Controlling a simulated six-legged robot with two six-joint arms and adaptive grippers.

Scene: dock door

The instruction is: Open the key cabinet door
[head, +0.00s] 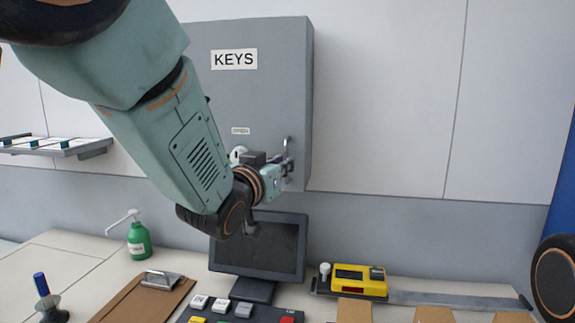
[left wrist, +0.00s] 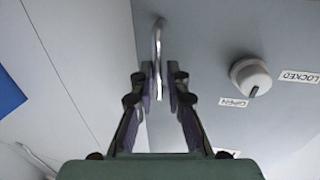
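The grey key cabinet (head: 262,95) hangs on the wall with a KEYS sign on its front; its door looks closed. A thin upright metal handle (head: 288,147) sits near the door's right edge. In the left wrist view the handle (left wrist: 158,45) stands between the two fingers of my left gripper (left wrist: 158,85), with small gaps seeming to show on either side. A white round knob (left wrist: 250,76) has OPEN and LOCKED labels beside it; its dark mark lies on the OPEN label's side. My left forearm hides the cabinet's lower left. My right gripper is out of view.
Below the cabinet, the desk holds a monitor (head: 262,245), a green pump bottle (head: 139,240), a clipboard (head: 150,295), a stamp (head: 47,300) and a yellow device (head: 358,281). A wall shelf (head: 62,148) is at left. The wall right of the cabinet is clear.

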